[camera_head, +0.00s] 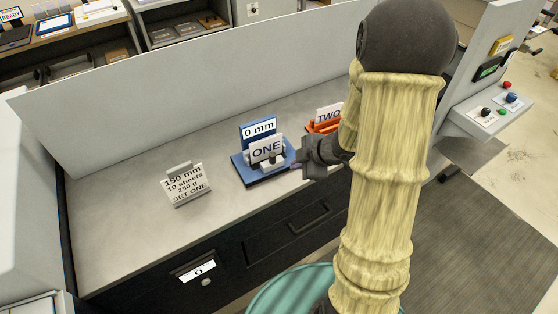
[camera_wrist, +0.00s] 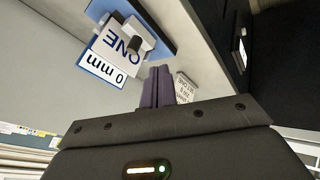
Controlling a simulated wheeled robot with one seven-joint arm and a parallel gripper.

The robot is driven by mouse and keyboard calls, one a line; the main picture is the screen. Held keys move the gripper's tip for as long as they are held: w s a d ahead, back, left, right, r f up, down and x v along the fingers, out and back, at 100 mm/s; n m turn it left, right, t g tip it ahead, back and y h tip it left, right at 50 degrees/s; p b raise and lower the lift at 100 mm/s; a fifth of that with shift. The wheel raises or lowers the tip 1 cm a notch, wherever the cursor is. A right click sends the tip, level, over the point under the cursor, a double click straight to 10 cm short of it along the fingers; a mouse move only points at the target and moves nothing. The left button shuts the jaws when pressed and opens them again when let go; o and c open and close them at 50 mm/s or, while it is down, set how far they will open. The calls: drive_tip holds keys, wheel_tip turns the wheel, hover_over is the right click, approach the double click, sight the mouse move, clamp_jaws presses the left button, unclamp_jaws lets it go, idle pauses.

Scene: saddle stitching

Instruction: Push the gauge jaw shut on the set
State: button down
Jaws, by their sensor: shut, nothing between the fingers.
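The blue gauge (camera_head: 250,174) stands on the counter, and its display (camera_head: 259,128) reads 0 mm. A white upright piece marked ONE (camera_head: 265,149), seemingly the set, stands in front of the display. The pale gauge jaw (camera_head: 272,164) with a dark knob is at the gauge's front; any gap between it and the set cannot be told. In the wrist view the gauge (camera_wrist: 152,14) appears upside down, with the jaw (camera_wrist: 143,32) beyond my fingers. My gripper (camera_head: 297,167) is shut and empty, just right of the gauge. Its purple fingers also show in the wrist view (camera_wrist: 158,78); contact is unclear.
A sign (camera_head: 186,184) reading 150 mm, 10 sheets, 250 g, SET ONE stands left of the gauge. An orange holder marked TWO (camera_head: 325,124) is partly hidden behind my arm. A grey panel (camera_head: 170,90) backs the counter. The counter's left front is clear.

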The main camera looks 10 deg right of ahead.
drive_tip(key=b, duration=0.2)
approach(269, 164)
drive_tip(key=f, duration=0.1)
drive_tip(key=s+a+f, duration=0.1)
drive_tip(key=s+f, duration=0.1)
drive_tip(key=f, duration=0.1)
drive_tip(key=shift+s+a, duration=0.1)
drive_tip(key=shift+a, duration=0.3)
drive_tip(key=w+p, duration=0.1)
drive_tip(key=w, duration=0.1)
drive_tip(key=w+p, duration=0.1)
drive_tip(key=shift+w+d+r+p, duration=0.15)
drive_tip(key=shift+r+p, duration=0.1)
drive_tip(key=shift+p, duration=0.05)
drive_tip(key=shift+w+f, duration=0.15)
drive_tip(key=shift+w, duration=0.2)
